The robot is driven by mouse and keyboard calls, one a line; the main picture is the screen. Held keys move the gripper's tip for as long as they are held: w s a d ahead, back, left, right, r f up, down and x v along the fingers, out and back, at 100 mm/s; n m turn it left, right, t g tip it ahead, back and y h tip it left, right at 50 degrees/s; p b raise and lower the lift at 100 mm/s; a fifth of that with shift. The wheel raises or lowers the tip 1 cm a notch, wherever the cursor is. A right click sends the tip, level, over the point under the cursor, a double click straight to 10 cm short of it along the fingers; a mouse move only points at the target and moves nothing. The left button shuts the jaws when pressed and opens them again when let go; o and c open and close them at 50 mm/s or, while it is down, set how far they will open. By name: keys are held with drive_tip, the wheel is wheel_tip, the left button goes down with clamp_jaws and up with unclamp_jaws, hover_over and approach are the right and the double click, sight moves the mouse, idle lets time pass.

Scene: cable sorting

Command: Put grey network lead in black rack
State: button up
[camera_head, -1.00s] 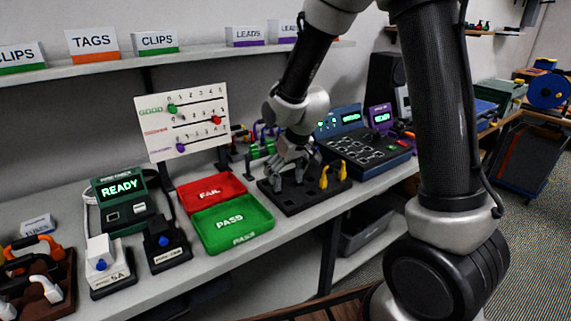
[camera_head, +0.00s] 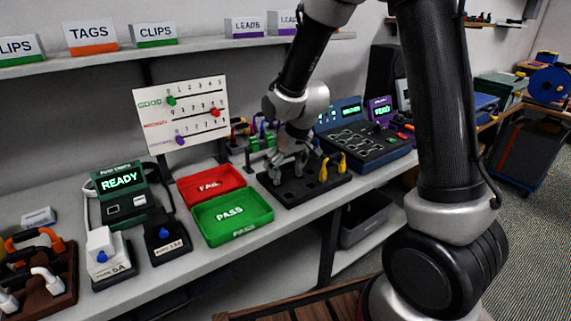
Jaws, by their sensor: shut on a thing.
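The black rack (camera_head: 318,198) lies flat on the bench to the right of the green tray. Two yellow leads (camera_head: 332,168) stand upright at its right side. My gripper (camera_head: 288,175) is low over the left part of the rack, pointing down. It is shut on the grey network lead, whose grey blends with the fingers, so its outline is hard to make out. I cannot tell whether the lead's ends touch the rack or sit in its slots.
A green PASS tray (camera_head: 233,234) and a red FAIL tray (camera_head: 210,183) are left of the rack. A dark tester panel (camera_head: 370,142) is close behind right. Coloured leads (camera_head: 262,138) stand behind my gripper. The READY tester (camera_head: 122,190) is further left.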

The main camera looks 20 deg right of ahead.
drive_tip(key=shift+f, duration=0.9)
idle(1.2)
drive_tip(key=o, duration=0.9)
drive_tip(key=shift+r, duration=4)
